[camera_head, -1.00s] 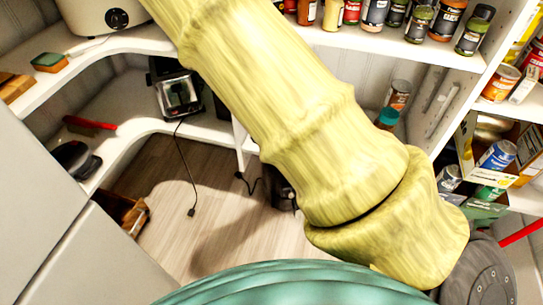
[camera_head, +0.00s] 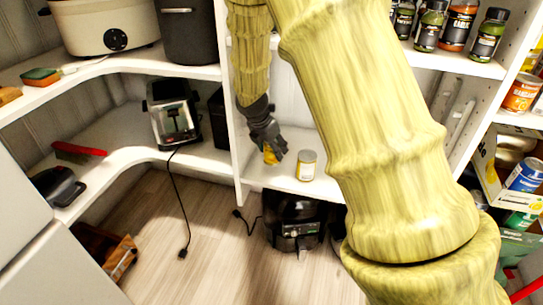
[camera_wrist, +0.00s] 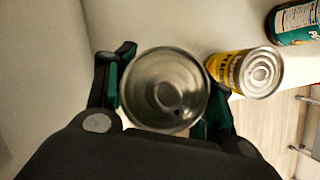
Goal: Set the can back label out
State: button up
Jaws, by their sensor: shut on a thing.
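My gripper (camera_head: 270,148) reaches into the white shelf bay at the centre of the head view. It is shut on a can (camera_wrist: 165,88), whose round silver lid shows between the two fingers in the wrist view. In the head view only a small yellow part of this can (camera_head: 270,156) shows below the fingers, at or just above the shelf; I cannot tell which. The way its label faces is hidden. A second can (camera_head: 306,165) stands upright to the right; its yellow label with dark print shows in the wrist view (camera_wrist: 228,68).
A green-labelled container (camera_wrist: 297,22) is farther right in the wrist view. The white shelf (camera_head: 285,183) has a front edge close by, above a black appliance (camera_head: 295,228). A side panel (camera_head: 238,165) bounds the bay on the left. My arm hides its right part.

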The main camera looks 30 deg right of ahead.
jog(key=shift+f, duration=0.15)
notch_tip(320, 180, down, 3)
jog(key=b, duration=0.5)
dwell(0.3)
jog(key=shift+f, duration=0.3)
dwell(0.4)
jog(key=o, duration=1.4)
jog(key=v, duration=1.2)
jog(key=shift+a, duration=0.1)
